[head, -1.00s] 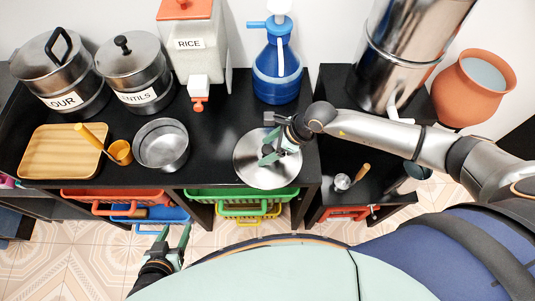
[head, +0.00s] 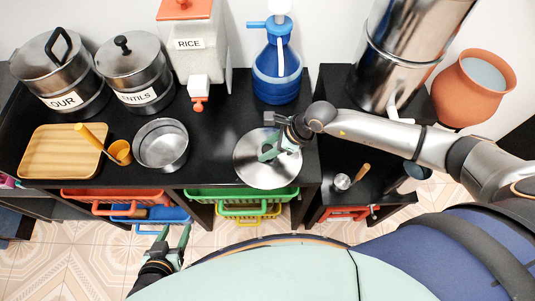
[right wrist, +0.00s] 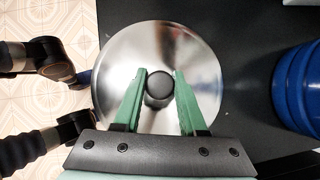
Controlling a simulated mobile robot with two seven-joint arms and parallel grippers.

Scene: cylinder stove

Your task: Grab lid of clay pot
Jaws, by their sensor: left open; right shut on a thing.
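A round, shiny metal lid (head: 255,172) with a dark knob lies flat on the black counter. It fills the middle of the right wrist view (right wrist: 195,60), with its dark round knob (right wrist: 159,88) between my green fingers. My right gripper (head: 271,148) is over the lid, shut on this knob. The orange clay pot (head: 462,95) stands at the far right, its mouth uncovered and pale grey-blue inside. My left gripper (head: 176,238) is open and empty, low in front of the counter, away from the lid.
A blue water jug (head: 277,75) stands behind the lid. A tall steel cylinder (head: 392,65) stands between the lid and clay pot. A steel bowl (head: 161,146) and wooden tray (head: 55,160) are left. Some bare counter lies left of the lid.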

